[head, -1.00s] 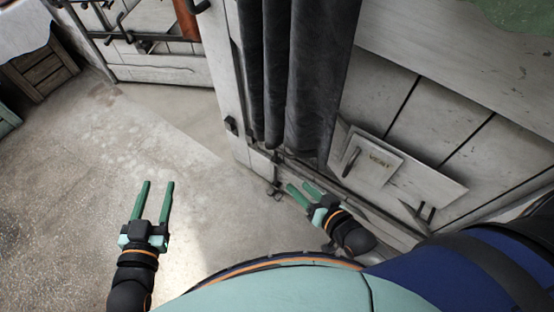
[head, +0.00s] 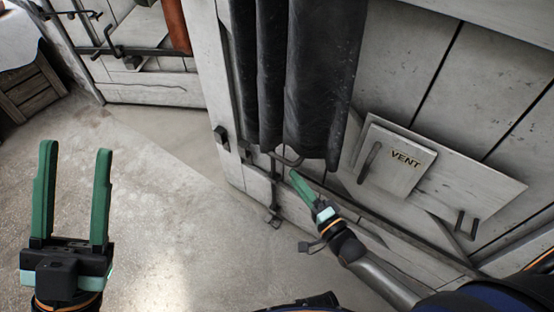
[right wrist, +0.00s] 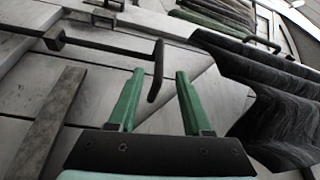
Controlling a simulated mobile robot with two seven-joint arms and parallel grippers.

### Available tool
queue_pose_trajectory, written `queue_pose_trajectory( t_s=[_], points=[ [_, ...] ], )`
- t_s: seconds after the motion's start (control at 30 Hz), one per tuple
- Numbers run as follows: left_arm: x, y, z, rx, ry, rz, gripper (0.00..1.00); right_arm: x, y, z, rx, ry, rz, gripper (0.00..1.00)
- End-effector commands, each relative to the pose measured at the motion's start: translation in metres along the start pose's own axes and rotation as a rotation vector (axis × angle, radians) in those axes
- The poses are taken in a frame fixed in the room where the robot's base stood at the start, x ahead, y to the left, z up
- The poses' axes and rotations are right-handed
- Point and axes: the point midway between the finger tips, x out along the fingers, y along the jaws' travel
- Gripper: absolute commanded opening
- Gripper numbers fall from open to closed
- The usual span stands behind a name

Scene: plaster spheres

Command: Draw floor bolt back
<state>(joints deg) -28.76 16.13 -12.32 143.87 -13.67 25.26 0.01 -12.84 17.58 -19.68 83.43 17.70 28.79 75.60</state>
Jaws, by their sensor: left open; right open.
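The floor bolt shows in the right wrist view as a dark rod with a bent handle (right wrist: 158,72), set against pale planks. In the head view a dark curved handle (head: 288,160) shows just below the curtain, at the tips of my right gripper (head: 295,176). My right gripper is open; in the right wrist view its green fingertips (right wrist: 159,76) stand either side of the handle's lower end. I cannot tell whether the handle lies between them in depth, and no grip shows. My left gripper (head: 76,150) is open and empty over the floor, far from the door.
A black curtain (head: 325,80) hangs above my right gripper. A VENT panel (head: 395,170) with a dark handle is to its right. A dark metal fitting (head: 273,218) sits low on the door. The floor (head: 150,190) at the left is clear; a wooden crate (head: 35,90) stands far left.

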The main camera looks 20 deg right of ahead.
Motion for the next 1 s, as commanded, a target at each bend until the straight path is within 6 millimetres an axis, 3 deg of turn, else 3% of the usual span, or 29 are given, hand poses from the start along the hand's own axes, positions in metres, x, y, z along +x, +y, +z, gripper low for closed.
queue_pose_trajectory(
  t_s=[0.2,0.4,0.6,0.9,1.0],
  points=[
    [-0.010,0.006,0.010,-0.019,-0.004,0.002,0.50,0.048,0.002,0.000,-0.001,0.002,-0.004,0.50],
    [-0.016,0.010,0.016,-0.034,-0.007,0.002,0.50,0.081,0.002,0.001,-0.001,0.001,-0.001,0.50],
    [-0.018,0.011,0.018,-0.045,-0.007,0.000,0.50,0.096,0.001,0.001,-0.002,0.000,0.002,0.50],
    [-0.018,0.011,0.018,-0.046,-0.008,0.000,0.50,0.098,0.001,0.000,-0.002,0.000,0.002,0.50],
    [-0.018,0.011,0.018,-0.046,-0.008,0.000,0.50,0.098,0.001,0.000,-0.002,0.000,0.002,0.38]
  ],
)
